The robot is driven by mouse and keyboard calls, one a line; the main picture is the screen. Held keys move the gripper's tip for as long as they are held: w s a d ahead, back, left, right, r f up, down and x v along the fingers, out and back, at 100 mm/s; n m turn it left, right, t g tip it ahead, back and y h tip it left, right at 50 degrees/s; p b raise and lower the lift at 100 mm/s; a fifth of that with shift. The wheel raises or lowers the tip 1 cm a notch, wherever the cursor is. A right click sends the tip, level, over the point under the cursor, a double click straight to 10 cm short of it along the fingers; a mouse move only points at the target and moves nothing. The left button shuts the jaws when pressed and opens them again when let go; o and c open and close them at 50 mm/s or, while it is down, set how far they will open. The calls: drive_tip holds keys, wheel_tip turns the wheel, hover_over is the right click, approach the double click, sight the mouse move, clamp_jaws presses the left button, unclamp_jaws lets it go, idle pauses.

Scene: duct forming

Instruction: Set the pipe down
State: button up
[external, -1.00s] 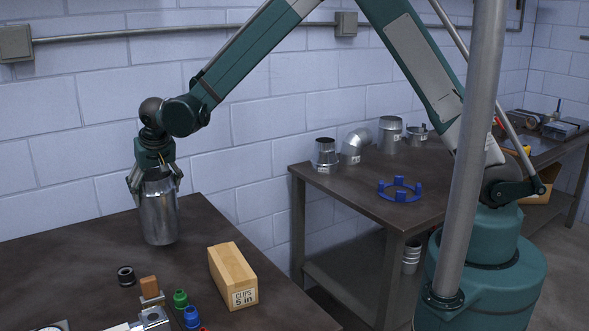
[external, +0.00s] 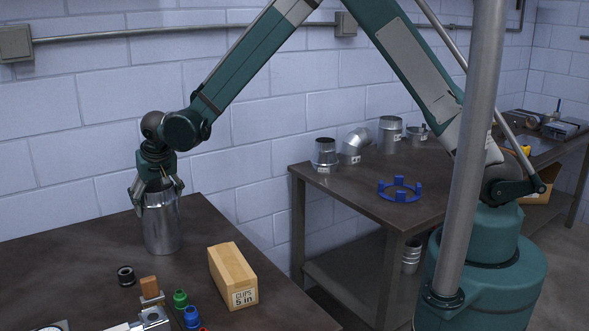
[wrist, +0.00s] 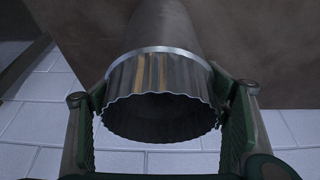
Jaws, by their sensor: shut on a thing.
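The pipe (external: 163,226) is a shiny metal cylinder, upright at the back of the dark table (external: 90,235). Its lower end is at the tabletop or just above it; I cannot tell if it touches. My gripper (external: 158,192) is above it, pointing down, with its fingers shut around the pipe's upper end. In the wrist view, the pipe (wrist: 165,75) shows a crimped, wavy open rim and a raised ring, with my gripper's green pads (wrist: 162,115) on either side of it.
A wooden clips box (external: 232,276) stands right of the pipe. A black ring (external: 126,276), a small brown block and coloured caps lie in front. A second table behind holds metal fittings (external: 325,153) and a blue ring stand (external: 400,190). The tabletop left of the pipe is clear.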

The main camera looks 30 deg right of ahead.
drive_tip(key=shift+f, duration=0.15)
drive_tip(key=o, duration=1.3)
drive_tip(key=shift+o, duration=0.2)
drive_tip(key=v, duration=1.2)
drive_tip(key=shift+b, duration=0.3)
drive_tip(key=shift+s, duration=0.1)
drive_tip(key=shift+d, duration=0.15)
